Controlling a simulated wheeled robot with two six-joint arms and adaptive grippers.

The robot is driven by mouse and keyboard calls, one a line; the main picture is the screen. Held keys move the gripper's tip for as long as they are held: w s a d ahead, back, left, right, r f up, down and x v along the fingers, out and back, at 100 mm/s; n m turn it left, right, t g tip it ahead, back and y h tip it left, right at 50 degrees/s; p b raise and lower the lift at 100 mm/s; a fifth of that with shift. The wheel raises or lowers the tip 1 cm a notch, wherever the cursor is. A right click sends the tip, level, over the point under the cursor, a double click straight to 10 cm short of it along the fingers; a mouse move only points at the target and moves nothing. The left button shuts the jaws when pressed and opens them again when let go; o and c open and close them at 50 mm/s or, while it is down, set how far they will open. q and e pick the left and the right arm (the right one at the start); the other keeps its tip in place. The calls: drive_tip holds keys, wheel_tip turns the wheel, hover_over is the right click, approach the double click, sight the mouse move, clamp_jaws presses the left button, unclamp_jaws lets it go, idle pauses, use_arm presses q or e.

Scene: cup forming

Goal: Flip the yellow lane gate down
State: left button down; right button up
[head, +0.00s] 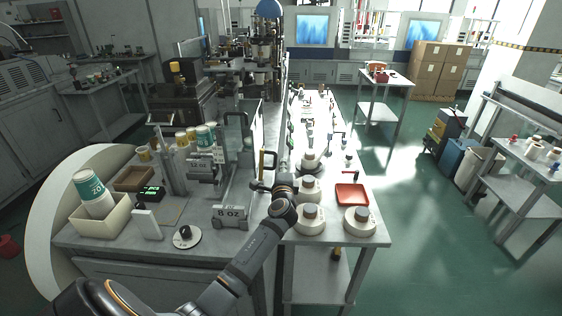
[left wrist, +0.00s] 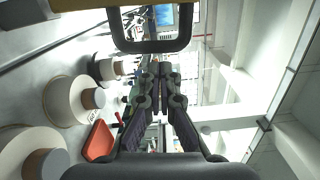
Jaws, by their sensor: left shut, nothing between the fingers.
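The yellow lane gate (head: 262,162) stands upright as a narrow yellow bar with a black loop handle, at the right edge of the machine table in the head view. In the left wrist view the black loop (left wrist: 150,46) shows at the top, with a yellow edge (left wrist: 75,5) above it. My left gripper (head: 256,186) is at the foot of the gate in the head view. In the left wrist view its fingers (left wrist: 158,76) are shut and empty, appearing just below the loop. I cannot tell whether they touch it. My right gripper is not in view.
Several cream reels (head: 310,222) and a red tray (head: 352,194) stand on the side bench, right of my left arm.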

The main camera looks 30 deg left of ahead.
use_arm(q)
drive_tip(key=shift+s+a+r, duration=0.1)
drive_tip(key=shift+s+a, duration=0.15)
drive_tip(key=shift+w, duration=0.1)
